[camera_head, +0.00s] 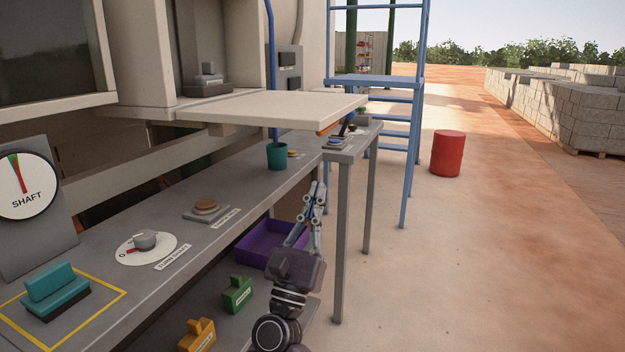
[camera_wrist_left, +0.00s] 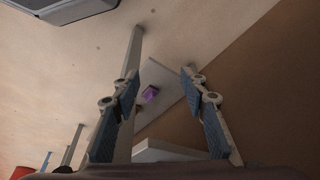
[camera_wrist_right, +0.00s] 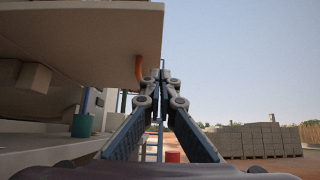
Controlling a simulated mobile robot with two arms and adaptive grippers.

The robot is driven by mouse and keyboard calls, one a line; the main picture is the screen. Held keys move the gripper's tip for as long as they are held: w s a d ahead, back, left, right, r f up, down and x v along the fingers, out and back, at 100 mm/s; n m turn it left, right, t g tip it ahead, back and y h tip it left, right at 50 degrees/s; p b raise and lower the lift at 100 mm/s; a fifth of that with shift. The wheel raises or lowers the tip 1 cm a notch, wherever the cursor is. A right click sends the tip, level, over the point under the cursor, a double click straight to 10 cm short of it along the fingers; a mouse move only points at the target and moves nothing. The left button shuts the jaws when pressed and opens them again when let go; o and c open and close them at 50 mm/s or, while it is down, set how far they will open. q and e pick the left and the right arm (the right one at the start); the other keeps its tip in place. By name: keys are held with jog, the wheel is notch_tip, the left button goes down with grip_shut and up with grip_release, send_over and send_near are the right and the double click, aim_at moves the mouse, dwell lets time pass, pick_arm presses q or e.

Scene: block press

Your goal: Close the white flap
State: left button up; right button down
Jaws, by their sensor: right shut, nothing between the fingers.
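The white flap (camera_head: 270,106) stands out level from the machine front, above the grey bench, with a small orange piece (camera_head: 327,128) at its near right corner. It fills the upper left of the right wrist view (camera_wrist_right: 80,40). My right gripper (camera_head: 318,188) points up, below the flap's outer edge and in front of the bench. In its wrist view its fingertips (camera_wrist_right: 161,75) meet with nothing between them, right of the flap's edge and seemingly apart from it. My left gripper (camera_wrist_left: 160,75) is open and empty in its own wrist view; the head view does not show it.
The grey bench (camera_head: 190,235) carries a teal cup (camera_head: 277,156), a dial knob (camera_head: 145,240), a brown button (camera_head: 206,206) and a teal block (camera_head: 52,289). A purple tray (camera_head: 262,247) lies below. A blue ladder frame (camera_head: 413,130) stands behind.

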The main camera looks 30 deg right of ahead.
pick_arm(q)
jog(key=shift+p+x, duration=0.8)
jog(key=shift+x, duration=1.4)
pick_arm(e)
jog(key=w+d+r, duration=0.3)
jog(key=d+r, duration=0.1)
jog(key=r, duration=0.5)
jog(key=shift+w+r, duration=0.25)
jog(key=shift+w, duration=0.15)
pick_arm(q)
jog(key=shift+d, duration=0.1)
pick_arm(e)
jog(key=shift+d, duration=0.1)
jog(key=shift+r, duration=0.1)
